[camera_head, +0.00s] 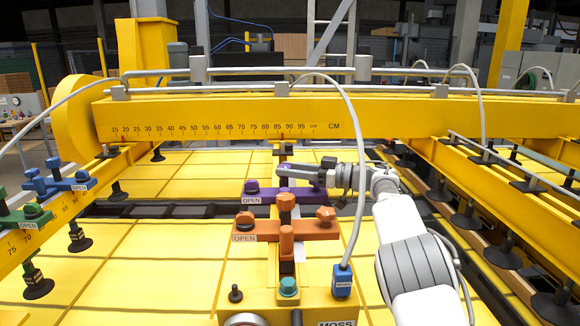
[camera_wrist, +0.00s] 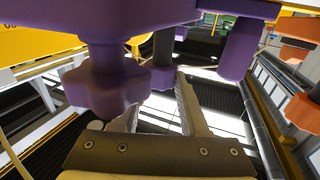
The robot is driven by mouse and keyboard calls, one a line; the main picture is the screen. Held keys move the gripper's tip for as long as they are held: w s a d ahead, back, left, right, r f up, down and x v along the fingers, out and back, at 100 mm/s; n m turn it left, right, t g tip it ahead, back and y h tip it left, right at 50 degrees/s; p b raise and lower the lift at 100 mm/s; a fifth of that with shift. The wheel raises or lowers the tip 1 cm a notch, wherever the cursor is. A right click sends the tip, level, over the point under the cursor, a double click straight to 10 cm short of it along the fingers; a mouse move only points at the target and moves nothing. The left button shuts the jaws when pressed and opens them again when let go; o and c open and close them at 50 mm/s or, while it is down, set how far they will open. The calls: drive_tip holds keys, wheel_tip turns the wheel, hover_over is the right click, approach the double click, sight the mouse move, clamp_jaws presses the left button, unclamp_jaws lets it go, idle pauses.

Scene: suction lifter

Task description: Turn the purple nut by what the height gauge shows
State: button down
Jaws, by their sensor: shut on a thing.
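A purple bracket (camera_head: 262,197) with knobs sits on the yellow frame behind an orange one, an "OPEN" label at its left end. In the wrist view a large lobed purple knob (camera_wrist: 106,86) hangs close in front at left. Behind it a smaller purple nut (camera_wrist: 163,78) sits at the lower end of a dark rod. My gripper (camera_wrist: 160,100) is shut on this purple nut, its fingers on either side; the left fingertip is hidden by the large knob. My gripper (camera_head: 308,176) also shows in the head view, reaching in from the right. I cannot pick out the height gauge for certain.
An orange bracket (camera_head: 255,228) with upright knobs stands just in front. A blue box (camera_head: 342,281) has a cable looping up. A yellow beam (camera_head: 210,122) carries a CM scale with red marks. A round rim (camera_head: 245,319) is cut off below. Suction cups line the right.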

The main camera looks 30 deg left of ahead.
drive_tip(key=shift+c, duration=2.1)
unclamp_jaws()
drive_tip(key=w+d+b, duration=0.2)
drive_tip(key=d+b, duration=0.2)
drive_tip(key=d, duration=1.3)
drive_tip(key=shift+w+d, duration=0.15)
drive_tip(key=shift+w, duration=0.15)
